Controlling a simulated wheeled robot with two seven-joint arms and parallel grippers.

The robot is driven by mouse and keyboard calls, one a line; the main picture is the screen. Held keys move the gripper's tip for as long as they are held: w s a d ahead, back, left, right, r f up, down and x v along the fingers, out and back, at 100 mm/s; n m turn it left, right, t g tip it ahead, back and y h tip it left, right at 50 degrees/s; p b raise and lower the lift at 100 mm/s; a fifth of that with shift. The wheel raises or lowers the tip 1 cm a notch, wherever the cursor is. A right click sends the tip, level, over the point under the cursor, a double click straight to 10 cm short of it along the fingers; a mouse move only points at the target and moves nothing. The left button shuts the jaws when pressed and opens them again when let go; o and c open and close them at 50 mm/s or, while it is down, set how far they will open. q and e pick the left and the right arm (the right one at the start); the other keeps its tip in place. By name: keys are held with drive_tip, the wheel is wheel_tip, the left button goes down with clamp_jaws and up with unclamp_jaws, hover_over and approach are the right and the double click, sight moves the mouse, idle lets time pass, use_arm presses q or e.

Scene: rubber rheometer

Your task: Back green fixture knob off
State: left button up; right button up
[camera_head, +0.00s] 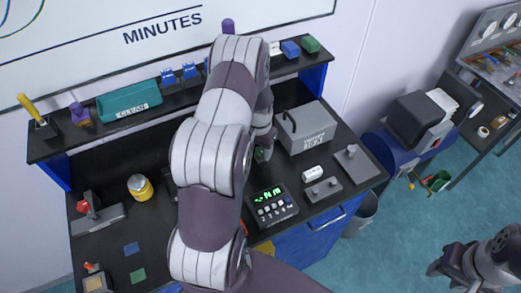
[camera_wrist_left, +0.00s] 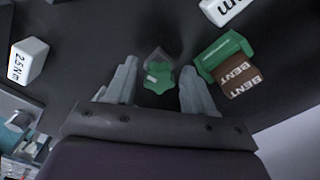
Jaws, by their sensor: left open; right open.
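The green fixture knob (camera_wrist_left: 158,78) is a lobed knob on a dark grey fixture (camera_wrist_left: 158,54), seen in the left wrist view. In the head view a small bit of green (camera_head: 260,154) shows beside my left gripper (camera_head: 264,143), which my arm largely covers. In the left wrist view my left gripper (camera_wrist_left: 159,72) is open, with one finger on each side of the knob. Dark gaps show between the fingers and the knob. My right gripper (camera_head: 434,268) is open and empty, over the floor at the lower right.
A white block marked 2.5Nm (camera_wrist_left: 27,60) stands left. A grey box machine (camera_head: 306,130) and a digital display unit (camera_head: 271,205) stand near my left gripper.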

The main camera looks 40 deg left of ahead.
use_arm(q)
drive_tip(key=shift+m, duration=0.4)
drive_tip(key=c, duration=0.9)
drive_tip(key=n, duration=0.4)
drive_tip(key=shift+n, duration=0.4)
drive_tip(key=shift+d, duration=0.1)
drive_tip(key=n, duration=0.4)
drive_tip(key=shift+w+n, duration=0.1)
drive_tip(key=shift+n, duration=0.2)
drive_tip(key=shift+d+n, duration=0.1)
drive_tip(key=shift+n, duration=0.6)
drive_tip(key=o, duration=1)
drive_tip(key=shift+r, duration=0.1)
